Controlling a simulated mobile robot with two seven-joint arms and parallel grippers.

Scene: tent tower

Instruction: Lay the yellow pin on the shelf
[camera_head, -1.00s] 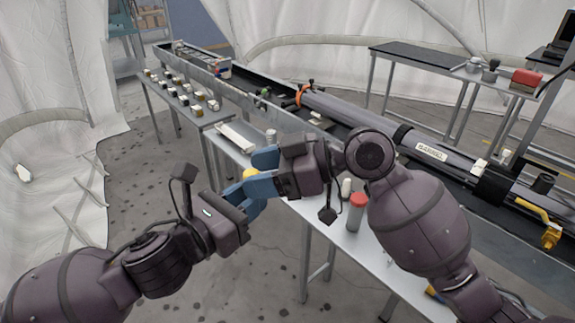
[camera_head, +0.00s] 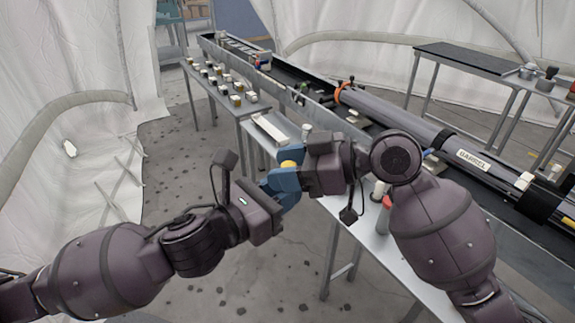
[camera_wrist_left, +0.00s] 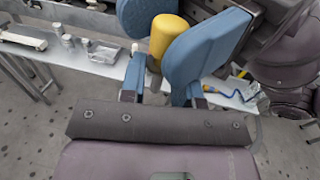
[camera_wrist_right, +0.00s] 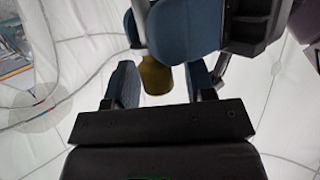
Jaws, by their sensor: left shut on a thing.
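The yellow pin (camera_head: 288,164) is at the meeting grippers, mostly hidden by blue fingers in the head view. In the left wrist view the pin (camera_wrist_left: 164,38) stands between my left gripper's (camera_wrist_left: 170,60) fingers, which are shut on it. In the right wrist view the pin's darker end (camera_wrist_right: 155,78) lies between the fingers of my right gripper (camera_wrist_right: 160,85). A gap shows between that end and the right-hand finger, so my right gripper looks open around it. A narrow light metal shelf-like table (camera_head: 365,234) runs beneath and behind the grippers; I cannot tell if it is the shelf.
A bench with several small blocks (camera_head: 237,100) stands at the back left. A long grey barrel (camera_head: 440,138) lies in the rail behind my right arm. A red-topped bottle (camera_head: 387,201) stands on the metal table. A dark-topped table (camera_head: 475,62) is at the back right.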

